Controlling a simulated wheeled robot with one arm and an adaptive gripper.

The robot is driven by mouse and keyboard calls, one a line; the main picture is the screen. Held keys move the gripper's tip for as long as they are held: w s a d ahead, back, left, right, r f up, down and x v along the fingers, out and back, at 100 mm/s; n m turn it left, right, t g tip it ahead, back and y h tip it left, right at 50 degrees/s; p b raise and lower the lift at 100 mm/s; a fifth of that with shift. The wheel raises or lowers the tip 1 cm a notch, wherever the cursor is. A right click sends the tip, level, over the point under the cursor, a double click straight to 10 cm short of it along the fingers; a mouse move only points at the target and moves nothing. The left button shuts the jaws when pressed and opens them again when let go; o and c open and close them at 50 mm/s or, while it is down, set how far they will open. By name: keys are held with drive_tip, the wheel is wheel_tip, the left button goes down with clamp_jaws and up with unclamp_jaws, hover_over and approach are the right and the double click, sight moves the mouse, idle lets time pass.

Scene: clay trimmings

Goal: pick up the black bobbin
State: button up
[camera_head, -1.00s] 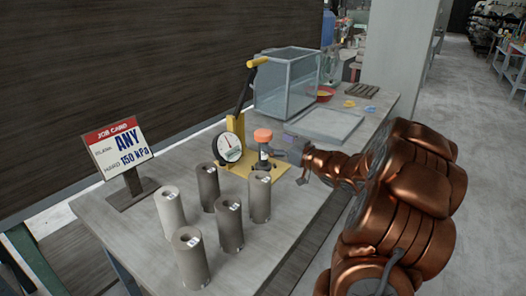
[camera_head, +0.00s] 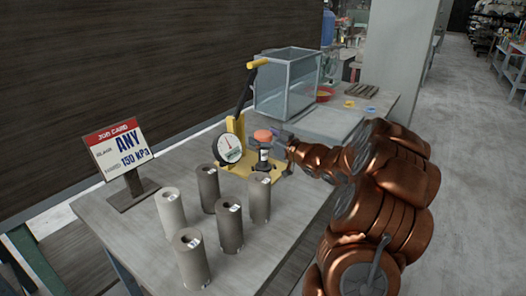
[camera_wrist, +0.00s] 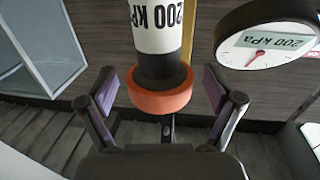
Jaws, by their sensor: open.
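A black cylinder with a white 200 kPa label and a wide orange cap (camera_head: 263,136) stands upright at the yellow press on the table. My gripper (camera_head: 282,134) is at the right of the cap. In the wrist view the open fingers of my gripper (camera_wrist: 167,100) stand on either side of the orange cap, with gaps between; nothing is held.
The yellow press (camera_head: 235,125) with a round gauge (camera_head: 229,148) stands close behind. Several grey and brown cylinders (camera_head: 229,223) stand in front of it, left of my arm. A job card (camera_head: 120,148) is at the left. A clear box (camera_head: 288,85) stands behind.

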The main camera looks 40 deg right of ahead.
clamp_jaws()
idle(0.7)
